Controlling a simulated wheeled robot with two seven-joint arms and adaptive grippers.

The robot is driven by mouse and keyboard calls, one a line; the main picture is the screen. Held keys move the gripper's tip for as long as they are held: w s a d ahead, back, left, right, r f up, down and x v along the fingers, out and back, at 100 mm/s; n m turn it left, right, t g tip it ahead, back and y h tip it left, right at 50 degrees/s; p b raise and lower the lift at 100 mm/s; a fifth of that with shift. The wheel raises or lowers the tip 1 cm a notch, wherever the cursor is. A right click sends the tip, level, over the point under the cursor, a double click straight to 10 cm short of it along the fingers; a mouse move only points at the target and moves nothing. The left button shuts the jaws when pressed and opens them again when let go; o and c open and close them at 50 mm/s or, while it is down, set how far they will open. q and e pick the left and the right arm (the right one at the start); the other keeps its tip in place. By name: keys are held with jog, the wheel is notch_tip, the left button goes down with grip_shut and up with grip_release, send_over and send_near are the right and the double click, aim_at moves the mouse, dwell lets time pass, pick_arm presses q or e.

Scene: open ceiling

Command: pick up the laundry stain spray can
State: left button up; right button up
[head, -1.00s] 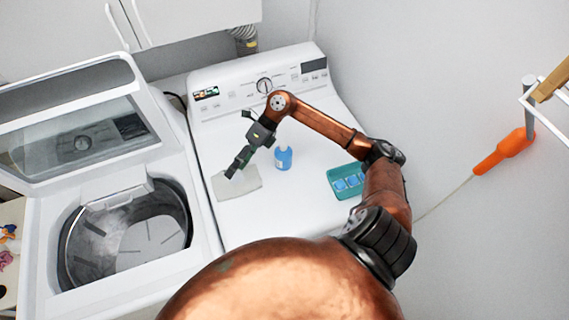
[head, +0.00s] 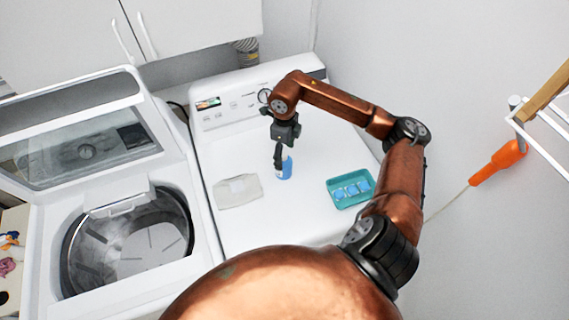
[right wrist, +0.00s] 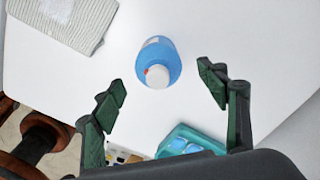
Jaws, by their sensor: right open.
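The spray can is a small blue bottle (head: 285,168) with a white top, upright on the white dryer top. In the right wrist view the blue bottle (right wrist: 160,62) is seen from above, with its white cap and a small red spot. My right gripper (head: 279,160) is above and beside it in the head view, partly hiding it. In the wrist view the right gripper (right wrist: 164,90) is open, its green-padded fingers to either side of the bottle in the picture and apart from it. My left gripper is not in view.
A folded pale cloth (head: 238,190) lies left of the bottle. A teal tray (head: 350,188) with several blue pieces lies right of it. The dryer's control panel (head: 235,105) stands behind. An open washer (head: 125,240) is at the left. The dryer top around the bottle is clear.

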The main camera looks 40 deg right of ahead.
aim_at(284, 166)
notch_tip(284, 166, down, 8)
jog(key=shift+a+r+p, duration=0.1)
jog(key=shift+p, duration=0.85)
jog(key=shift+w, duration=0.1)
jog(key=c, duration=1.6)
jog(key=shift+r, duration=0.15)
jog(key=shift+c, duration=0.2)
jog(key=shift+r, duration=0.2)
jog(key=shift+w+r+b, duration=0.1)
jog(key=shift+r+b, duration=0.55)
jog(key=shift+r, duration=0.3)
jog(key=s+a+r+b, duration=0.2)
jog(key=s+a+r, duration=0.8)
jog(key=shift+r+b, duration=0.25)
jog(key=shift+b, duration=0.15)
